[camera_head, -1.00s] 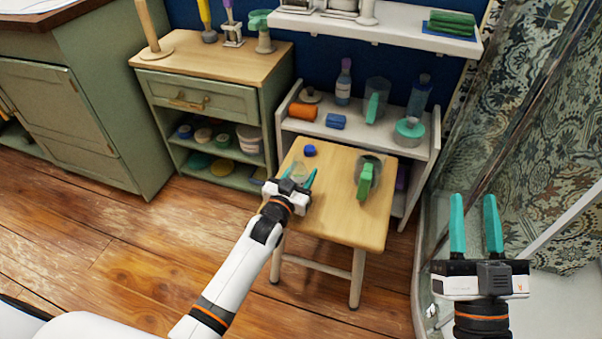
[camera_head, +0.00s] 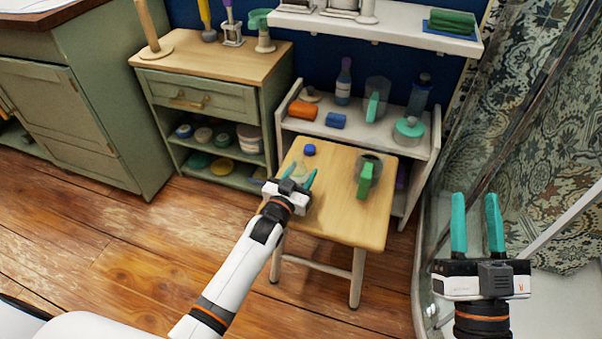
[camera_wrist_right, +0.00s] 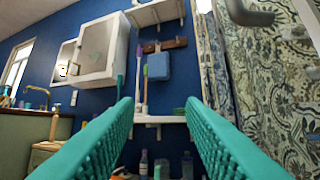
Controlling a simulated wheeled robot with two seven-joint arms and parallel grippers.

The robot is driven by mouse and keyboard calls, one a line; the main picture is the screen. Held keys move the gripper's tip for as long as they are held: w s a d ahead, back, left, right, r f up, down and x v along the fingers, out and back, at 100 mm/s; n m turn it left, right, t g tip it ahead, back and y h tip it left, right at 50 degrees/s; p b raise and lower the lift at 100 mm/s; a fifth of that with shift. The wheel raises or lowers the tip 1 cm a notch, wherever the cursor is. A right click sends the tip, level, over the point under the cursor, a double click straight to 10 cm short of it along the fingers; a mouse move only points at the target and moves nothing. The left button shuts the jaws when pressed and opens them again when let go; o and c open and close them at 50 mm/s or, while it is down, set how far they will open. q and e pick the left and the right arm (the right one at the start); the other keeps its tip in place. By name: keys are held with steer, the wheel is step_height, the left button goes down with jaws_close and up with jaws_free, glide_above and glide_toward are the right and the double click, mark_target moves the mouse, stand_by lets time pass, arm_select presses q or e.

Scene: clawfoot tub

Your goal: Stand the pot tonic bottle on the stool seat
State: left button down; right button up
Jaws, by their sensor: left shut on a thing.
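A small clear bottle with a blue cap (camera_head: 309,150), which I take for the pot tonic bottle, is at the left part of the wooden stool seat (camera_head: 335,220). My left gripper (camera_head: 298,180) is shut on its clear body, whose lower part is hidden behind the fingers. The bottle looks roughly upright; I cannot tell whether its base touches the seat. My right gripper (camera_head: 476,220) is open and empty, off to the right of the stool; its teal fingers also show wide apart in the right wrist view (camera_wrist_right: 165,110).
A clear vessel with a green handle (camera_head: 365,178) stands on the right part of the seat. Behind is a white shelf unit (camera_head: 425,152) with bottles, an orange roll and a blue block. A green cabinet (camera_head: 205,100) stands left. The seat's front is clear.

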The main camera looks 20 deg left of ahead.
arm_select(q)
steer(key=shift+f+b, duration=0.3)
steer(key=shift+f, duration=0.1)
arm_select(e)
steer(key=shift+s+r+t, duration=0.6)
steer(key=shift+r+t, duration=0.2)
steer(key=shift+r, duration=0.05)
stand_by(0.5)
arm_select(q)
steer(key=c, duration=0.6)
jaws_free()
arm_select(e)
steer(key=shift+w+f, duration=0.1)
